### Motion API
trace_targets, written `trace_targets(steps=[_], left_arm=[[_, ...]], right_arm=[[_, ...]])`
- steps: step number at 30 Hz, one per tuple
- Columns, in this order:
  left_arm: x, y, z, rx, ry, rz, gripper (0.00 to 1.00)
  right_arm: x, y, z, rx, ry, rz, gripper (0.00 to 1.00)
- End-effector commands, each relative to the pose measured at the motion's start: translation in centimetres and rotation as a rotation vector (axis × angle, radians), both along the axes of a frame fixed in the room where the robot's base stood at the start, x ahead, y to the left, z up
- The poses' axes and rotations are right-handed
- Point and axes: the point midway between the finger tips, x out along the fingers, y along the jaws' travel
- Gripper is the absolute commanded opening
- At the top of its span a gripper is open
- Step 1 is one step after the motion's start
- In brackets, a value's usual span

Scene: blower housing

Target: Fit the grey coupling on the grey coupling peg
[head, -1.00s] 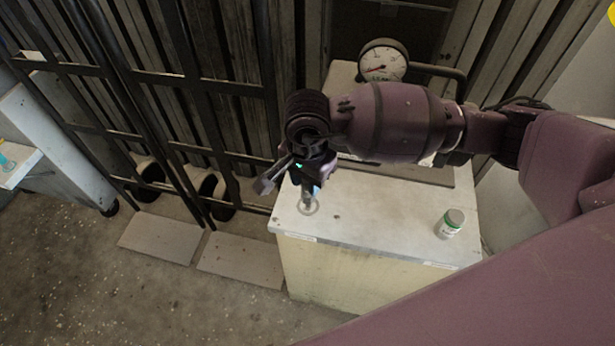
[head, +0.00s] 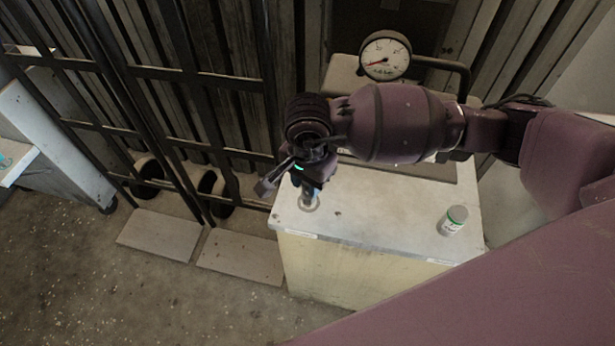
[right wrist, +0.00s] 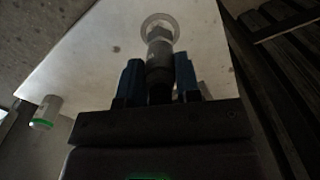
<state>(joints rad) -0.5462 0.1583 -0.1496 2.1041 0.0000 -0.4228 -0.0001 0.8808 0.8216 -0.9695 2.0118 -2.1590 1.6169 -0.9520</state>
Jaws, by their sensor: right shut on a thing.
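My right gripper (head: 309,187) points down over the near left corner of the white cabinet top. In the right wrist view its two blue fingers (right wrist: 159,80) are shut on the grey coupling (right wrist: 158,50), a short cylinder with a hex-like end. The coupling's far end appears over a pale round ring (right wrist: 146,20) on the cabinet top. The ring also shows in the head view (head: 317,207), just under the gripper. The grey coupling peg cannot be made out; I cannot tell whether the coupling is around it or above it. My left gripper is out of view.
A dial gauge (head: 386,55) on a pipe stands behind my right arm. Dark metal railings (head: 190,75) rise at the left. The middle of the cabinet top is clear.

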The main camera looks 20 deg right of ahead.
Motion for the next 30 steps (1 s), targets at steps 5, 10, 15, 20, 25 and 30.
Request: trace_targets(steps=[5,10,15,20,25,30], left_arm=[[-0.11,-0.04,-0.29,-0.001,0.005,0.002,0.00],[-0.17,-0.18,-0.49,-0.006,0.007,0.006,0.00],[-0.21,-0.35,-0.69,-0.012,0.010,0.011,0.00],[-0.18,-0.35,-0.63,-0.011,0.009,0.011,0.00],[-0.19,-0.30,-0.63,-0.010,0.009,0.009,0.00],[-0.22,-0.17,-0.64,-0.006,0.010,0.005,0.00]], right_arm=[[0.03,-0.01,-0.40,0.000,0.000,0.000,0.00],[0.02,0.00,-0.74,0.001,-0.001,0.000,0.00],[0.02,0.00,-1.07,0.001,-0.001,0.000,0.00],[0.03,0.01,-1.00,0.001,-0.001,0.000,0.52],[0.01,0.00,-1.01,0.001,-0.001,0.000,0.61],[-0.01,-0.02,-1.05,0.000,0.000,0.000,0.61]])
